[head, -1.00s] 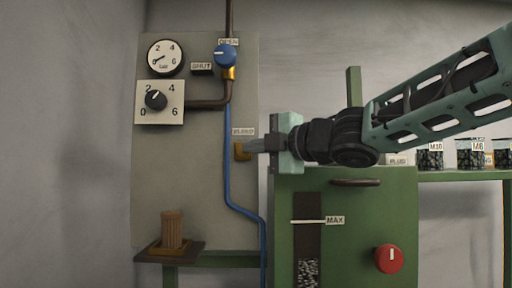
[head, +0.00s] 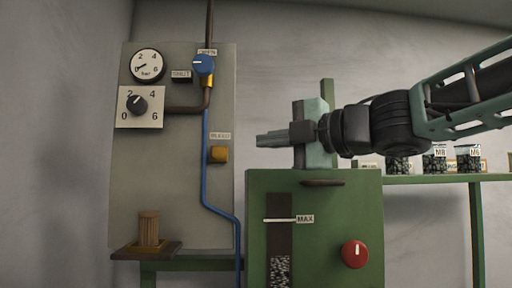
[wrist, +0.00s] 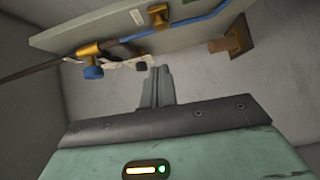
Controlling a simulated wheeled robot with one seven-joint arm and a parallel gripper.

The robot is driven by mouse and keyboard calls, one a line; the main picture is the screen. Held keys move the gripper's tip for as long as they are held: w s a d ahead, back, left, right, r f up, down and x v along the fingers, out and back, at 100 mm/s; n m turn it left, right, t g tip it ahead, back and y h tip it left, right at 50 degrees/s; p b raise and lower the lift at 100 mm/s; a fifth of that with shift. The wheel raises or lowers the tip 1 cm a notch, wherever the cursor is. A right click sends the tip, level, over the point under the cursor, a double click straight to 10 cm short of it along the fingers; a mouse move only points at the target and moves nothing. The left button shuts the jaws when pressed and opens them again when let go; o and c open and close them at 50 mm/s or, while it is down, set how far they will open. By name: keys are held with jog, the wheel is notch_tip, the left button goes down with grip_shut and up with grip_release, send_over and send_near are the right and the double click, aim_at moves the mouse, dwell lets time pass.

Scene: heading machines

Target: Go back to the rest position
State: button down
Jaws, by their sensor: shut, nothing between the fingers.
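My gripper (head: 272,139) is shut and empty in the head view, its fingers pointing left above the green machine. It is apart from the grey panel, to the right of the small yellow fitting (head: 219,154) under a label. In the wrist view my gripper (wrist: 161,72) shows as two fingers pressed together, with the tilted panel (wrist: 190,35) beyond them. The panel (head: 160,200) also stands at the left in the head view.
The panel carries a gauge (head: 147,65), a dial (head: 137,105), a blue valve knob (head: 204,65) and a blue pipe (head: 205,160). The green machine (head: 340,210) has a red knob (head: 355,254). Labelled jars (head: 435,160) stand on a green shelf (head: 430,179) at right.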

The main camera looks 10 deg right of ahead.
jog(key=shift+s+d, duration=0.1)
jog(key=shift+d, duration=0.05)
jog(key=shift+f, duration=0.1)
dwell(0.4)
jog(key=s+d+f+m+g+h+b, duration=0.1)
jog(key=s+f+m+h+b, duration=0.2)
jog(key=f+m, duration=0.85)
jog(key=f+m+g+h+b, duration=0.1)
jog(key=f+m+h+b, duration=0.35)
jog(key=f, duration=1.55)
jog(key=s+d+f+m+g+h+b, duration=0.1)
jog(key=s+f+g, duration=0.4)
jog(key=s+f, duration=0.5)
jog(key=s+d+f+m+g+h+b, duration=0.1)
jog(key=s+d+f+m+g+h, duration=0.1)
jog(key=s+f, duration=0.9)
jog(key=s+d+g+h, duration=0.1)
jog(key=g+h, duration=0.1)
jog(key=g, duration=0.1)
jog(key=shift+d+m+b, duration=0.3)
jog(key=shift+d, duration=0.05)
